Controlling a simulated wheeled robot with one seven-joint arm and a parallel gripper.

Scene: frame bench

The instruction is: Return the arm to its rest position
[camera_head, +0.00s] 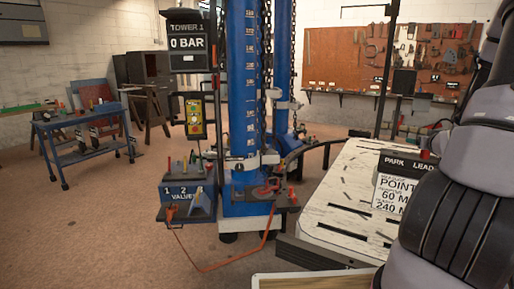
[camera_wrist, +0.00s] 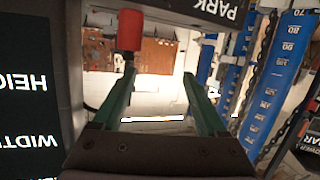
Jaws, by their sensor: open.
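My arm (camera_head: 455,215) fills the right side of the head view, with its grey and black links bent upright. My gripper (camera_wrist: 159,76) shows in the wrist view as two green fingers spread apart, with nothing between them. A red cylinder (camera_wrist: 130,30) stands just past the left fingertip and overlaps it in the picture. I cannot tell whether they touch. A small red piece (camera_head: 425,154) also shows beside the "PARK LEAD" sign (camera_head: 408,164) in the head view. My gripper is not visible in the head view.
A white scratched bench top (camera_head: 340,205) lies left of my arm. A blue tower (camera_head: 243,100) with chains and a valve box (camera_head: 186,192) stands in the middle. A blue workbench (camera_head: 85,140) is at the left. The floor (camera_head: 90,230) at front left is clear, apart from a red hose (camera_head: 215,265).

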